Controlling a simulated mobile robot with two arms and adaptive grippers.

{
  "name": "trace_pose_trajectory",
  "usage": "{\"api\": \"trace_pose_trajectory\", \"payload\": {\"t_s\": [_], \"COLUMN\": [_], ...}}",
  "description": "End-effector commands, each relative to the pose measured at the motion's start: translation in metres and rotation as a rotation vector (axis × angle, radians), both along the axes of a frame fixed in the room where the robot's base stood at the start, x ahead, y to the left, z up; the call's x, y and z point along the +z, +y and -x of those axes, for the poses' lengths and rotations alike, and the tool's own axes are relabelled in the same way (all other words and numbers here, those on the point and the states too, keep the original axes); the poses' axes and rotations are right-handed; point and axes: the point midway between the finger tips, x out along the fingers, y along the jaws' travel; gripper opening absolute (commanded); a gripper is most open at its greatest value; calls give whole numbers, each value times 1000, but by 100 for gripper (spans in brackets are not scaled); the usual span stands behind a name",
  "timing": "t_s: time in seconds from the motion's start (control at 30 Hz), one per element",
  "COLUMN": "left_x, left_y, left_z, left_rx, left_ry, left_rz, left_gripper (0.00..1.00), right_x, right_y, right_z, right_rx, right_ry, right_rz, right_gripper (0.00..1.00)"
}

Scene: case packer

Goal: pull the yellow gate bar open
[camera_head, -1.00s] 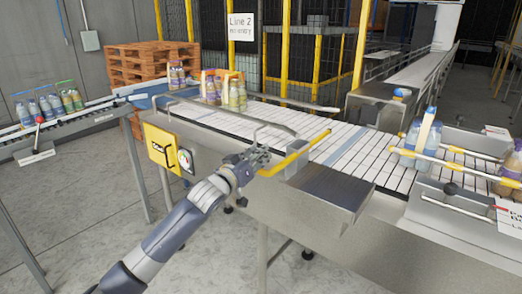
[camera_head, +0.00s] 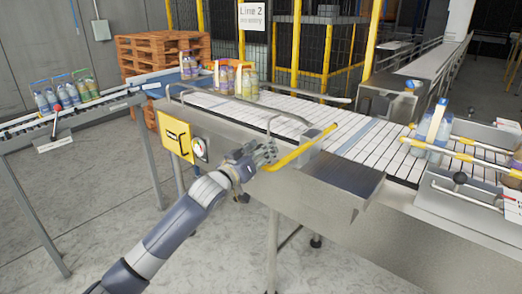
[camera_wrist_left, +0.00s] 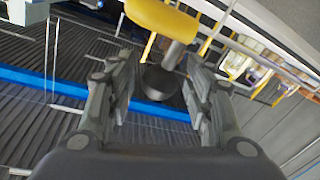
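The yellow gate bar (camera_head: 300,149) slants across the near edge of the white conveyor, beside the metal chute. My left gripper (camera_head: 268,153) is at the bar's left end. In the left wrist view, a rounded yellow piece (camera_wrist_left: 165,18) with a metal rod below it fills the top centre. The rod runs down to a dark round end (camera_wrist_left: 160,82) that shows between the fingers. The left gripper's fingers (camera_wrist_left: 158,100) are apart, with visible gaps on both sides; no firm grip shows. My right gripper is in neither view.
The metal chute (camera_head: 345,172) lies to the right. Bottles (camera_head: 238,80) stand on the far conveyor; a tray with yellow rails (camera_head: 470,158) is at right.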

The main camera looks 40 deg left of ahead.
Motion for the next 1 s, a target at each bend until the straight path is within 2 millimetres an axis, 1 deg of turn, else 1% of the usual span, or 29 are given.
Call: {"api": "trace_pose_trajectory", "payload": {"t_s": [0.03,0.13,0.23,0.37,0.47,1.0], "left_x": [0,0,0,-1,-2,-1], "left_y": [0,0,0,0,-1,-8], "left_z": [0,0,1,7,17,97], "left_rx": [0,0,0,0,0,0], "left_ry": [0,0,1,2,3,2], "left_rz": [0,0,0,0,0,-1], "left_gripper": [48,48,48,48,48,48], "right_x": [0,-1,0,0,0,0], "right_y": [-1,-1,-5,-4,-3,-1], "right_z": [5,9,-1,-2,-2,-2], "right_rx": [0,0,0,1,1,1], "right_ry": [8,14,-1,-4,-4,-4], "right_rz": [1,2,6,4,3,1], "right_gripper": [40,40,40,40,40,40]}}
